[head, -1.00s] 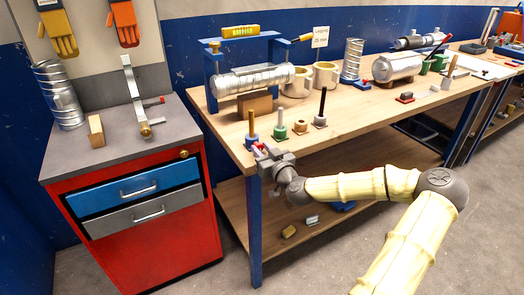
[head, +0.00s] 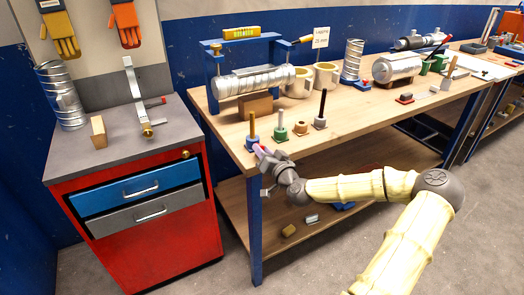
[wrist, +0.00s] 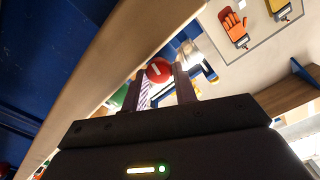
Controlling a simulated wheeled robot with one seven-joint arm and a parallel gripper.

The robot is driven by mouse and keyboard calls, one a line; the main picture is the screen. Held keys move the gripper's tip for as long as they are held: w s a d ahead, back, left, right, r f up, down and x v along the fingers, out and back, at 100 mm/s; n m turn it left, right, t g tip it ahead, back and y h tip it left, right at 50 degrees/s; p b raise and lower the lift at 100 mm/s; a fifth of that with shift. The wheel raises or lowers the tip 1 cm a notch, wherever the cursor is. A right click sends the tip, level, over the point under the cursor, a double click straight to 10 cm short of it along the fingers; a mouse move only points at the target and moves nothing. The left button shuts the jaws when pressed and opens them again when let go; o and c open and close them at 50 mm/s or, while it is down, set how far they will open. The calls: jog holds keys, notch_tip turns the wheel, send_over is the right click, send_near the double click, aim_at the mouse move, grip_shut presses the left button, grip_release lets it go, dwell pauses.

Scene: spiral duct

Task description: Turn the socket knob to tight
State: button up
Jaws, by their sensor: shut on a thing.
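The socket knob (wrist: 158,71) is a round red knob with a short white mark, seen between my fingertips in the wrist view. My gripper (wrist: 161,78) is shut on it, one finger on each side. In the head view my gripper (head: 262,153) is at the front left edge of the workbench, just below a blue socket (head: 252,142) with an upright brass-coloured post. The knob is mostly hidden by my gripper there. I cannot read any tight marking beside it.
Green (head: 280,133), tan (head: 300,129) and dark-post (head: 321,122) sockets stand along the workbench (head: 360,115). A spiral duct (head: 255,81) lies in a blue frame behind. A red cabinet (head: 150,240) stands left, across a narrow gap. The lower shelf holds small blocks.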

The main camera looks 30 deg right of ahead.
jog(key=shift+m, duration=0.4)
jog(key=o, duration=1)
jog(key=shift+s+f, duration=0.1)
